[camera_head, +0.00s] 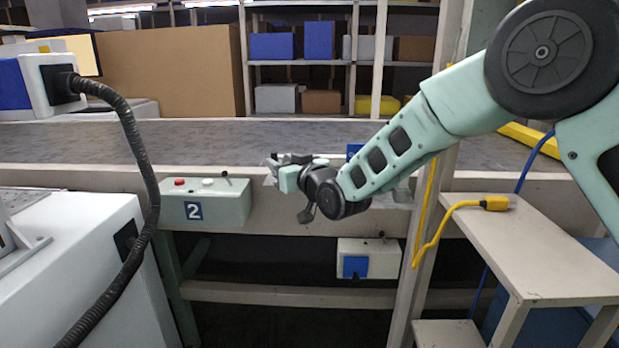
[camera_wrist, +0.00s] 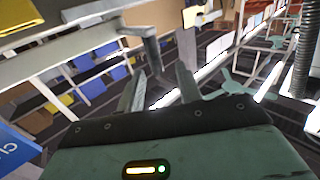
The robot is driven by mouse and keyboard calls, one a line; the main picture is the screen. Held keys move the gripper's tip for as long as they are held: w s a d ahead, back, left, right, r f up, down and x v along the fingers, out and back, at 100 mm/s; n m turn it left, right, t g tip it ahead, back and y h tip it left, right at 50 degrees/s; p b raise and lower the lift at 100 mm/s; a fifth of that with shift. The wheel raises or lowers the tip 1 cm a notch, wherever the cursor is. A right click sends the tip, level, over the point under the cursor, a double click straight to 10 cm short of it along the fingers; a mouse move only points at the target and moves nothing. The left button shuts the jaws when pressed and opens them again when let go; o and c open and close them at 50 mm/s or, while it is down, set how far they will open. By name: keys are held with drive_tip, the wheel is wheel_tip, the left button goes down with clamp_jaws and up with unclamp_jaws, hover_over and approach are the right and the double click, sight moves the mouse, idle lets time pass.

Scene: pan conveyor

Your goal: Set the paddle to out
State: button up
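My gripper (camera_head: 277,175) reaches left along the near edge of the conveyor, just right of the control box marked 2 (camera_head: 235,205). In the wrist view its two fingers (camera_wrist: 156,82) stand apart. A grey bar with a crosspiece (camera_wrist: 148,42) shows just beyond and partly between them; I cannot tell whether they touch, or whether this bar is the paddle. A pale green branched handle (camera_wrist: 234,88) lies to their right. The marked box has a red button (camera_head: 179,182), a white button (camera_head: 208,182) and a small dark lever (camera_head: 226,177). No paddle is clearly identifiable in the head view.
The grey conveyor belt (camera_head: 200,142) runs across behind my gripper. A white box with a blue plate (camera_head: 384,262) hangs below. A side table (camera_head: 530,240) with a yellow cable (camera_head: 445,222) stands right. A black hose (camera_head: 138,140) hangs left. Shelves with boxes are behind.

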drive_tip(key=v, duration=1.2)
drive_tip(key=shift+s, duration=0.15)
drive_tip(key=s+d+f+g+h, duration=0.3)
drive_tip(key=s+d+g, duration=0.2)
drive_tip(key=s, duration=0.7)
drive_tip(key=s+d+f+g+h, duration=0.3)
drive_tip(key=s+d+g+h, duration=0.1)
drive_tip(key=s, duration=0.7)
drive_tip(key=s+d+f+g+h, duration=0.3)
drive_tip(key=s+d+g, duration=0.2)
drive_tip(key=s, duration=0.7)
wheel_tip(320, 180, up, 23)
drive_tip(key=p, duration=2.3)
